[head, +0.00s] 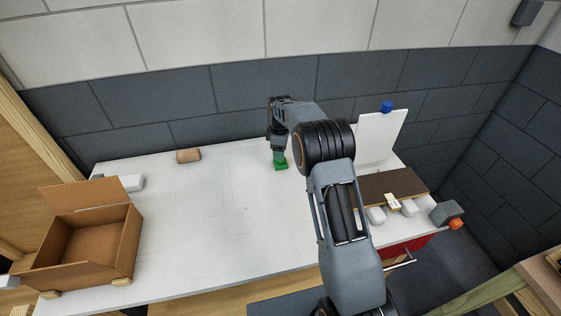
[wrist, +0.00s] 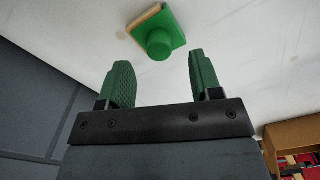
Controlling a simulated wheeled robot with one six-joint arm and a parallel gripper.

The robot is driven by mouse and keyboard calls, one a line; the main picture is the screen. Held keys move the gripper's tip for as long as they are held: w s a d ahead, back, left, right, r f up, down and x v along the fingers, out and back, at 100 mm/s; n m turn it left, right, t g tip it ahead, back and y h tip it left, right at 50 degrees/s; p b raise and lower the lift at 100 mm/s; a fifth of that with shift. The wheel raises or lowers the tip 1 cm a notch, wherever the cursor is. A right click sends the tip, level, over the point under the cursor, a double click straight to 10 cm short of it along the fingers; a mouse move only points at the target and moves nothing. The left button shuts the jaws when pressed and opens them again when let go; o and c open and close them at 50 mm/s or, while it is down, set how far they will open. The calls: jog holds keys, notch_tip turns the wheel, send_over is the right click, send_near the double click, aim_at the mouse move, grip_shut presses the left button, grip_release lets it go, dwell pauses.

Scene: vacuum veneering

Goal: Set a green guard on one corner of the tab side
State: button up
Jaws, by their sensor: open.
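A green guard (head: 282,166) lies on the white table near the back, under my gripper (head: 279,153). In the wrist view the green guard (wrist: 172,27) is a square plate with a round knob and a tan strip along one edge. My gripper (wrist: 159,60) is open, with its two green fingers apart and nothing between them. The knob lies just beyond the fingertips, roughly in line with the gap. A dark brown board (head: 378,186) lies at the table's right, with a small pale tab (head: 393,201) on its near edge. My arm partly covers the board's left end.
White pads (head: 376,215) sit along the board's near edge. A white upright panel (head: 380,136) with a blue knob (head: 386,106) stands behind it. A grey block with an orange knob (head: 456,224) is at right. An open carton (head: 125,250) stands left. The table's middle is clear.

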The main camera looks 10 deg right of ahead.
jog(key=shift+f, duration=1.65)
jog(key=shift+c, duration=0.2)
grip_shut()
